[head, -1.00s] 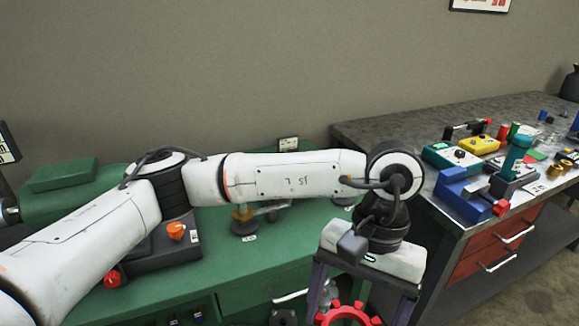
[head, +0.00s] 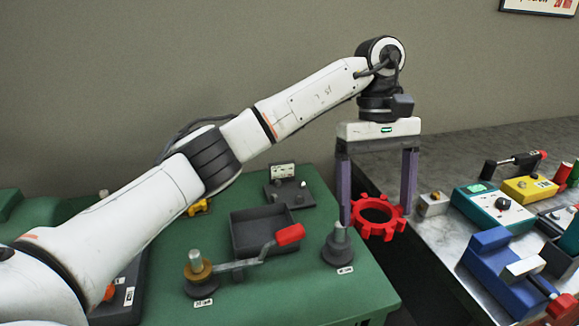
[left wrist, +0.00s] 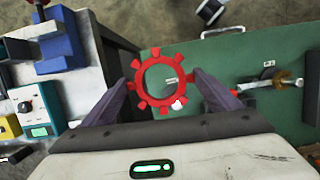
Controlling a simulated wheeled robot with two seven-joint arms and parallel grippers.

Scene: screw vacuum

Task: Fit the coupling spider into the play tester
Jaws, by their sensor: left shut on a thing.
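The coupling spider is a red toothed ring (head: 378,233). My left gripper (head: 375,212) points down, its two purple fingers shut on opposite sides of the ring. It holds the ring in the air near the green bench's right edge, just right of a dark round stand with a grey post (head: 338,248). In the left wrist view the ring (left wrist: 141,84) sits between the fingertips (left wrist: 162,88). On the green bench is also a fixture (head: 200,272) with a brass collar, grey post and red-ended crank. I cannot tell which one is the play tester. My right gripper is not seen.
The green bench (head: 290,285) also carries a dark open tray (head: 240,245) and a small grey block with pegs (head: 290,192). On the grey bench at right stand a blue vise (head: 495,265), a teal box (head: 497,208) and a yellow box (head: 528,187).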

